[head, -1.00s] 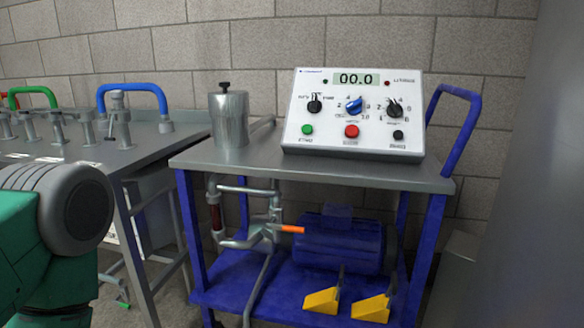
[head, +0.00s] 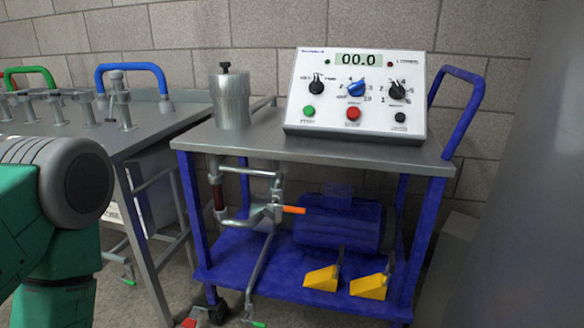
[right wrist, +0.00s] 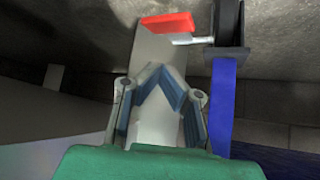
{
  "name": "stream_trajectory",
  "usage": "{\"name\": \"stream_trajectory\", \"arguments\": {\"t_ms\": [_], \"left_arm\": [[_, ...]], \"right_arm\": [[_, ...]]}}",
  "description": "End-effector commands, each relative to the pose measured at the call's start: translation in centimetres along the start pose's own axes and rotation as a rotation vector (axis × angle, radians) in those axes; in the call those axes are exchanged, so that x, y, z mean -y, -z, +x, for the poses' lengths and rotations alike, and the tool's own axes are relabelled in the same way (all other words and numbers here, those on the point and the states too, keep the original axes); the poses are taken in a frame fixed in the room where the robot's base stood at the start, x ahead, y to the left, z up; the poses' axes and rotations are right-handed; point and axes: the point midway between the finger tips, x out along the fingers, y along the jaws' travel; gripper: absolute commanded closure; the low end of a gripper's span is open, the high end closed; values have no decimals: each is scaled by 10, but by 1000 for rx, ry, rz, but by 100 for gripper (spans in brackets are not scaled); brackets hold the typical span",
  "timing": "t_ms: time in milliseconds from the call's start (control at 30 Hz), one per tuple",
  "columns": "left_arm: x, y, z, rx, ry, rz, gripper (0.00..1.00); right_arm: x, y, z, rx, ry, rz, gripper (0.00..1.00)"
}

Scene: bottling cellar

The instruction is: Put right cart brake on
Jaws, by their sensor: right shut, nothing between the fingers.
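The blue cart (head: 330,292) stands at centre right with a grey top. At its lower left a dark caster (head: 217,310) and a red brake pedal (head: 190,323) show at the picture's bottom edge. In the right wrist view a red pedal (right wrist: 167,22) on a metal stem sticks out left from a dark caster (right wrist: 229,25), beside a blue cart post (right wrist: 221,105). My right gripper (right wrist: 158,77) is shut and empty, its fingertips pointing towards the red pedal, with a visible gap between them. My left gripper is out of view; only my green left arm shows.
A control box (head: 356,95) and a metal canister (head: 230,97) stand on the cart top. A blue motor (head: 340,222) and two yellow wedges (head: 321,279) are on the lower shelf. A grey bench (head: 150,125) stands close on the left. A grey surface fills the right side.

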Motion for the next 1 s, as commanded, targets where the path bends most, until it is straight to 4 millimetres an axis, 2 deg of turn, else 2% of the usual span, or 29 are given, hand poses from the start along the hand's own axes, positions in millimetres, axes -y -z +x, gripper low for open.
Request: {"name": "stream_trajectory", "arguments": {"t_ms": [33, 500, 833, 1000], "left_arm": [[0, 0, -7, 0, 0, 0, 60], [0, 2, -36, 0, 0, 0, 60], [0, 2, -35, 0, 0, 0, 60], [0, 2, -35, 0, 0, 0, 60]], "right_arm": [[0, 6, -6, 0, 0, 0, 100], [0, 29, -31, 0, 0, 0, 100], [0, 27, -31, 2, 2, -5, 100], [4, 16, -45, 29, 24, -72, 100]]}}
